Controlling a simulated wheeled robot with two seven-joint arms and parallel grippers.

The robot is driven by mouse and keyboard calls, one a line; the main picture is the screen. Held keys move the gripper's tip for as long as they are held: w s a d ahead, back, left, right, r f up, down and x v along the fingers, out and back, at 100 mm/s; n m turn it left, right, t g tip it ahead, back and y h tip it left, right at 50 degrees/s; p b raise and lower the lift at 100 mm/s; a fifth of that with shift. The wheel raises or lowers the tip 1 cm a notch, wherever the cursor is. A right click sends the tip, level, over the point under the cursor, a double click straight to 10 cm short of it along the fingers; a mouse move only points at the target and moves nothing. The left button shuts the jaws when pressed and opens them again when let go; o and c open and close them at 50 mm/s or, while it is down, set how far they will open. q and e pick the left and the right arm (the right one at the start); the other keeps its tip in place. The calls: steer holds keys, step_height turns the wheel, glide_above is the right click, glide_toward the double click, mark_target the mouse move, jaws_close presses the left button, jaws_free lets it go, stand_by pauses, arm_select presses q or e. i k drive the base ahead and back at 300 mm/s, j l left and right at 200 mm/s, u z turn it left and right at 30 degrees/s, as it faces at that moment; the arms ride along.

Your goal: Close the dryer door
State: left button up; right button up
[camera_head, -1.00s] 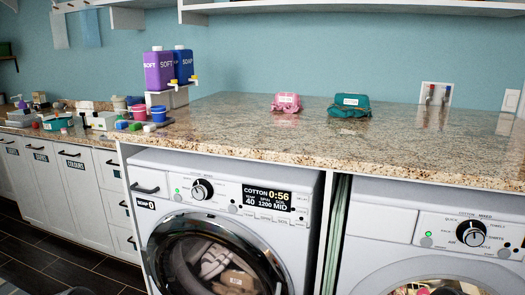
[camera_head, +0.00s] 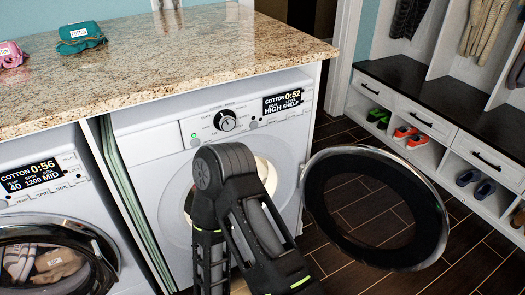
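The dryer (camera_head: 155,128) appears to be the white machine in the middle, with a knob (camera_head: 226,121) and a lit display (camera_head: 283,102). Its round door (camera_head: 434,215), with a chrome rim and dark glass, stands wide open, swung out to the right over the floor. A black arm of mine crosses in front of the machine and hides much of its round opening (camera_head: 262,170). I cannot tell which arm it is. No gripper fingers show. The arm's visible upper part is left of the door and apart from it.
A second white machine (camera_head: 75,190), with its round door (camera_head: 105,250) shut and laundry behind the glass, stands at left. A granite counter (camera_head: 170,70) covers both machines. A bench with shoe cubbies (camera_head: 430,105) stands at right. Dark tiled floor lies around the open door.

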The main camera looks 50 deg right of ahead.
mark_target(431, 215)
steer(key=k+l, duration=0.3)
steer(key=l, duration=0.15)
steer(key=k+l+u, duration=0.1)
steer(key=k+l, duration=0.15)
steer(key=l, duration=0.25)
steer(key=k+l, duration=0.3)
steer(key=l, duration=0.15)
steer(key=k+l+u, duration=0.1)
steer(key=l, duration=0.45)
steer(key=k+l+u, duration=0.15)
steer(key=k+l, duration=0.2)
steer(key=l, duration=0.15)
steer(key=k+l+u, duration=0.1)
steer(key=k+l, duration=0.15)
steer(key=l, duration=0.25)
steer(key=k+l+u, duration=0.1)
steer(key=k+l, duration=0.15)
steer(key=l, duration=0.2)
steer(key=k+l+u, duration=0.15)
steer(key=k+l, duration=0.15)
steer(key=l, duration=0.15)
steer(key=l+u, duration=0.1)
steer(key=l, duration=1.35)
steer(key=l+u, duration=0.15)
steer(key=l, duration=0.55)
steer(key=k+l+u, duration=0.1)
steer(key=l, duration=0.65)
steer(key=k+l, duration=0.1)
steer(key=l, duration=0.6)
steer(key=i+u, duration=0.05)
